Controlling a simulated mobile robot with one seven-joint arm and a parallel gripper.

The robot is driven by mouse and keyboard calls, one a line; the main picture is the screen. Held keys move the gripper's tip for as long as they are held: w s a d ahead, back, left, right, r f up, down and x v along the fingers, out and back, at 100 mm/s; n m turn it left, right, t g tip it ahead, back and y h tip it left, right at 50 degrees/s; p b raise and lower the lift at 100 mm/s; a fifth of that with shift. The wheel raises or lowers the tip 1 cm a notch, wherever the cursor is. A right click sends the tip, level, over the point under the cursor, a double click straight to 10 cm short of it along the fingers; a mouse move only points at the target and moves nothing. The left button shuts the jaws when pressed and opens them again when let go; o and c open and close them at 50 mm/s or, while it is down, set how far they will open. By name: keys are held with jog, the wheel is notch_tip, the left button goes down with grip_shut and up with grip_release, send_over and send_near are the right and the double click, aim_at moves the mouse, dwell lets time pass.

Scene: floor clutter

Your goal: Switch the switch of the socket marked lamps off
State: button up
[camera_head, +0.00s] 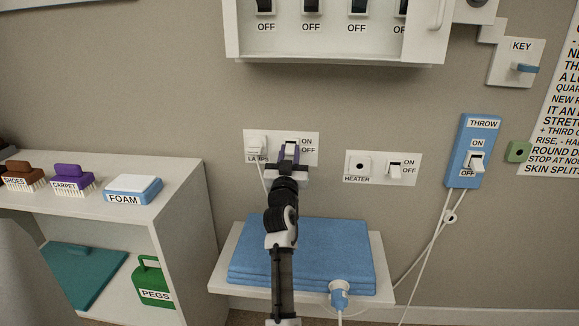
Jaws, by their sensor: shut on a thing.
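The lamps socket plate (253,136) is on the wall, with a white plug in its left part and a partly covered LAMPS label below. Its white switch (291,148) is on the right part of the plate, beside the ON and OFF marks. My gripper (289,155), with purple fingers, is at this switch and shut on it. The fingers and wrist hide the lower part of the switch, so its exact position is hard to tell.
The heater socket (358,179) with its own switch is close on the right. A blue THROW switch (472,150) is further right. Folded blue cloth (330,250) lies on a low shelf under my arm. A white cabinet (335,50) with several switches hangs above.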

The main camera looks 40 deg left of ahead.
dwell(0.3)
jog(key=shift+f, duration=0.1)
jog(key=o, duration=1)
jog(key=shift+b, duration=0.3)
